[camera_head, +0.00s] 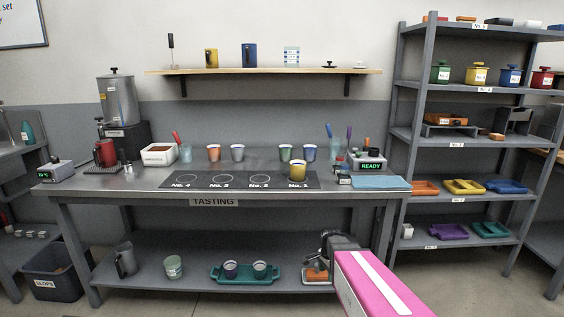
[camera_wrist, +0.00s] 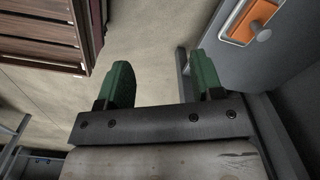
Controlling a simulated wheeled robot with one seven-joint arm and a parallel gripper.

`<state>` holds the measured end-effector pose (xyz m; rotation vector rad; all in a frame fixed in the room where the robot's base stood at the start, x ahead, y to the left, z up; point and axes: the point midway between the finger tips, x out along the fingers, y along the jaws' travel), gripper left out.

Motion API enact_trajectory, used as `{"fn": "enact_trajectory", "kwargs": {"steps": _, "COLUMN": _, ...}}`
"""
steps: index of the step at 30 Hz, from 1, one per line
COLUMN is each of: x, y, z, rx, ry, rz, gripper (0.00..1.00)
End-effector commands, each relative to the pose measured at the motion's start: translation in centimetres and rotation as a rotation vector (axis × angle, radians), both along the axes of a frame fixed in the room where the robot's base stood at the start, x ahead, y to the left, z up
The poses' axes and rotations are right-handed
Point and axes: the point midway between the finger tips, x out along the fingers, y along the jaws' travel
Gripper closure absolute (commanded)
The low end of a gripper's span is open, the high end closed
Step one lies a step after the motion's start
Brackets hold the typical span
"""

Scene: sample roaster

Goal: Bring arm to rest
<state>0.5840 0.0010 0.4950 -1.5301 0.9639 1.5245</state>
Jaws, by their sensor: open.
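My gripper is at the end of my pink arm, in front of the tasting table (camera_head: 130,186) near its right end. In the wrist view my gripper (camera_wrist: 160,68) shows two green fingers spread apart, with only pale floor between them. It holds nothing. In the head view the fingers are partly hidden by my arm and hard to make out. An orange piece (camera_wrist: 252,20) also shows at the top right of the wrist view.
The tabletop holds several cups, including a yellow cup (camera_head: 298,172) on the dark tasting mat (camera_head: 320,182). A grey shelf rack (camera_head: 398,100) stands at the right. A slops bin (camera_head: 55,275) is at lower left. A wooden crate (camera_wrist: 45,35) lies at the wrist view's upper left.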

Motion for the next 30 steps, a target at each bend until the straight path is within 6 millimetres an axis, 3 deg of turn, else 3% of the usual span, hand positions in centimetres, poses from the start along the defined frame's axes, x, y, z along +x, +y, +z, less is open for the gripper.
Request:
{"fn": "enact_trajectory", "kwargs": {"steps": 1, "x": -1.6, "y": 0.0, "z": 1.1, "rx": 0.000, "ry": 0.000, "rz": 0.095, "gripper": 0.40}}
{"fn": "enact_trajectory", "kwargs": {"steps": 9, "x": -7.0, "y": -0.1, "z": 5.1, "rx": -0.002, "ry": -0.002, "rz": 0.666, "gripper": 0.40}}
{"fn": "enact_trajectory", "kwargs": {"steps": 15, "x": -9.8, "y": -0.1, "z": 7.1, "rx": -0.005, "ry": -0.003, "rz": 0.988, "gripper": 0.40}}
{"fn": "enact_trajectory", "kwargs": {"steps": 18, "x": -10.5, "y": -0.1, "z": 7.6, "rx": -0.006, "ry": -0.003, "rz": 1.079, "gripper": 0.40}}
{"fn": "enact_trajectory", "kwargs": {"steps": 30, "x": -10.5, "y": -0.1, "z": 7.6, "rx": -0.006, "ry": -0.003, "rz": 1.079, "gripper": 0.40}}
